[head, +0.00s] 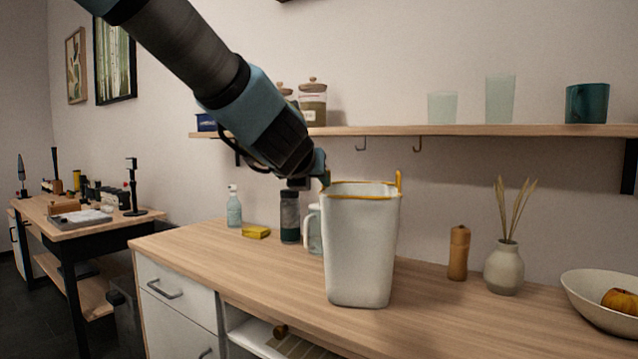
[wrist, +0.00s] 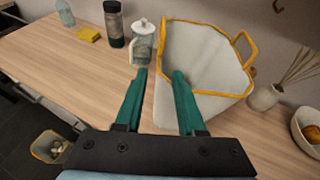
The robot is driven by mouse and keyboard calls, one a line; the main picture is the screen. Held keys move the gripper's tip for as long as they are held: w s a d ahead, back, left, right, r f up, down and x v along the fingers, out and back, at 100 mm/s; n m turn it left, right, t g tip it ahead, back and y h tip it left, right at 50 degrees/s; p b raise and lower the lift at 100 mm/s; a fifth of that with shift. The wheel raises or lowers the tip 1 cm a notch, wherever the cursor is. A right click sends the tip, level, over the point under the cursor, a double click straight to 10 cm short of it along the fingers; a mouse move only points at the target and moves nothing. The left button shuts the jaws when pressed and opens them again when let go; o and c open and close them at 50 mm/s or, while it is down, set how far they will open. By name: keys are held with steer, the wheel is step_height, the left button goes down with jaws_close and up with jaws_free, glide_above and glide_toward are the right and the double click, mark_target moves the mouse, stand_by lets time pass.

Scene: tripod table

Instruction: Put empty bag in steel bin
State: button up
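The bag (head: 362,245) is pale grey-white with an orange rim and handle loops, and stands upright on the wooden counter. In the wrist view the bag (wrist: 205,60) is seen from above, open-mouthed, and its visible inside looks empty. My gripper (wrist: 159,73) is open at the bag's near left rim. The fingers appear to lie on either side of the rim, not closed on it. In the head view my gripper (head: 322,177) is at the rim's left end. A container with an orange-yellow rim (wrist: 48,147) is on the floor at lower left; I cannot tell if it is the steel bin.
Behind the bag are a glass jug (wrist: 143,45) and a dark jar (head: 290,217). A yellow sponge (head: 256,232) and spray bottle (head: 234,207) stand left. A pepper mill (head: 458,253), vase (head: 504,268) and bowl (head: 600,300) stand right. A shelf (head: 460,131) runs above.

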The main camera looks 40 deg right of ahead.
steer(key=shift+v, duration=0.85)
steer(key=w+a+f+n+y, duration=0.4)
steer(key=w+a+f+n, duration=0.4)
steer(key=a, duration=0.4)
steer(key=w+a+f+n+y, duration=0.45)
steer(key=w+a+n, duration=0.25)
steer(key=a+n, duration=0.4)
steer(key=s+a+f+n+g, duration=0.2)
steer(key=s+a+f+n, duration=0.1)
steer(key=a+n, duration=0.5)
steer(key=s+a+f+n+g+y, duration=0.1)
steer(key=s+a+f+n+g, duration=0.1)
steer(key=a+f+n, duration=0.4)
steer(key=s+a+f+n+g+y, duration=0.1)
steer(key=s+a+f+n, duration=0.3)
steer(key=a+n, duration=0.6)
steer(key=shift+a+f+n+g, duration=0.25)
steer(key=shift+f+n+g, duration=0.15)
steer(key=shift+f+g, duration=0.25)
steer(key=shift+o, duration=0.2)
steer(key=shift+s+a+f+n, duration=0.25)
steer(key=shift+s+n, duration=0.2)
steer(key=shift+n, duration=0.25)
steer(key=shift+d, duration=0.1)
